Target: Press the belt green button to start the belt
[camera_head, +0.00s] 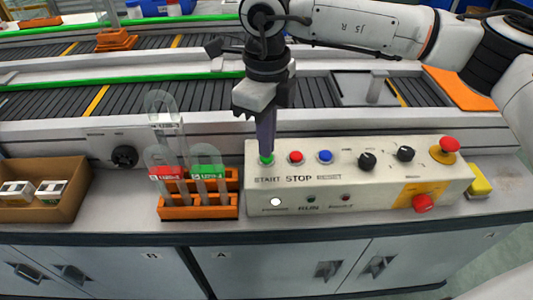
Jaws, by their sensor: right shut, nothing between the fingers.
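The green START button (266,159) is at the left end of the beige control box (360,176) on the counter. My right gripper (266,148) points straight down with its fingers shut and empty. Its fingertips are right over the green button and look to be at or touching its top; I cannot tell whether the button is pressed in. The conveyor belt (130,97) runs behind the box. My left gripper is not in view.
A red STOP button (296,157), a blue button (325,157), black knobs and a red emergency knob (449,144) share the box. An orange rack (198,206) with glass tubes stands close to its left. A brown box (40,188) sits farther left.

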